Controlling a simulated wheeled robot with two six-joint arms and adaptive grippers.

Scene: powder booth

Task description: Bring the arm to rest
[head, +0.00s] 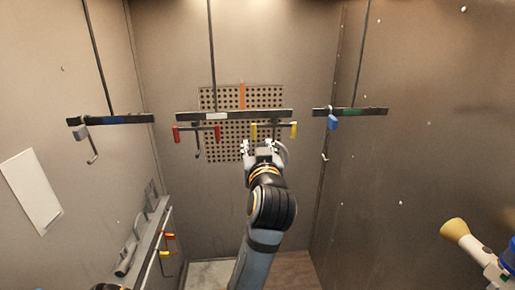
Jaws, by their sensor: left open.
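My left gripper (262,147) is in the middle of the head view, with its arm reaching up from the bottom edge. Its jaws are open, and I see nothing between them. It appears just below the middle hanging bar (240,116), in front of a perforated panel (222,149) on the back wall. A hook piece with yellow ends (274,128) hangs just above the gripper in the picture. I cannot tell whether they touch. My right gripper is not in view.
A piece with red ends (187,134) hangs left of the gripper. Side bars (138,118) and (372,111) carry a grey and a blue piece. A rail with red and orange pieces (168,237) runs lower left. A yellow-nozzled device (455,230) is lower right.

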